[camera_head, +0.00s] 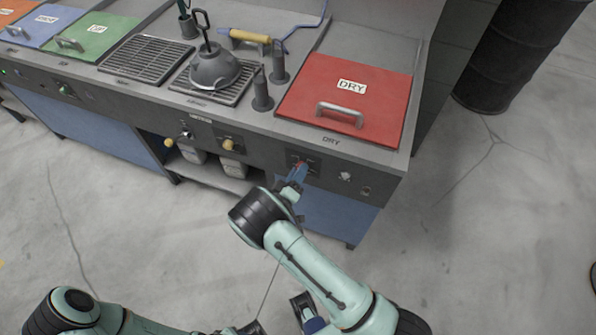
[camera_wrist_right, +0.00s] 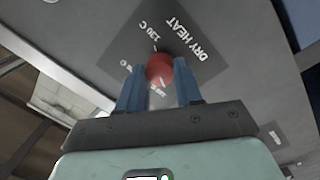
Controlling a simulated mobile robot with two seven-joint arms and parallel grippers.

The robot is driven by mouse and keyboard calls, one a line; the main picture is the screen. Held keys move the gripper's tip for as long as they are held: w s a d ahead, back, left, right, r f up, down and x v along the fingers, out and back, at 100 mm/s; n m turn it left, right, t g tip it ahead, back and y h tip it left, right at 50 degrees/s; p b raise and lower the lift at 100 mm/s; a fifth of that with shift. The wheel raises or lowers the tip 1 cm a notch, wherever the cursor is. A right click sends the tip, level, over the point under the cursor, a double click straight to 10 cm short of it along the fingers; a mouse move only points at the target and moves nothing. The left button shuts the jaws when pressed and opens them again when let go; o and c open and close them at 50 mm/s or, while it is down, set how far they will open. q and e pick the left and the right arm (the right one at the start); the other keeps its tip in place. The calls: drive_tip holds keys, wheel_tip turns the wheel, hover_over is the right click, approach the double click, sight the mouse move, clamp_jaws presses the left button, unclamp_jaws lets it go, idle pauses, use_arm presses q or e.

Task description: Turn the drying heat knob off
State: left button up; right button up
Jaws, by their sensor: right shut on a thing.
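The drying heat knob is a red round knob (camera_wrist_right: 160,68) on a dark plate lettered DRY HEAT, with a 120 C mark, in the right wrist view. In the head view the small control plate (camera_head: 303,161) is on the bench front below the red DRY lid; the knob is mostly hidden by my gripper. My right gripper (camera_wrist_right: 159,82) has its blue fingers on either side of the knob, shut on it. It also shows in the head view (camera_head: 297,174). A pale mark on the knob is partly visible.
The red DRY lid (camera_head: 345,95) with a metal handle is closed above the panel. Another switch (camera_head: 345,176) sits right of the knob. A dark barrel (camera_head: 515,55) stands at right. The floor in front is clear.

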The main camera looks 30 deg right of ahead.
drive_tip(key=n+t+p, duration=0.1)
drive_tip(key=n, duration=0.9)
drive_tip(key=shift+f+n, duration=0.1)
drive_tip(key=shift+n, duration=0.3)
drive_tip(key=shift+s+n, duration=0.1)
drive_tip(key=shift+n, duration=0.2)
drive_tip(key=o, duration=1)
drive_tip(key=shift+o, duration=0.2)
drive_tip(key=v, duration=1.3)
drive_tip(key=shift+a, duration=0.15)
drive_tip(key=shift+f, duration=0.15)
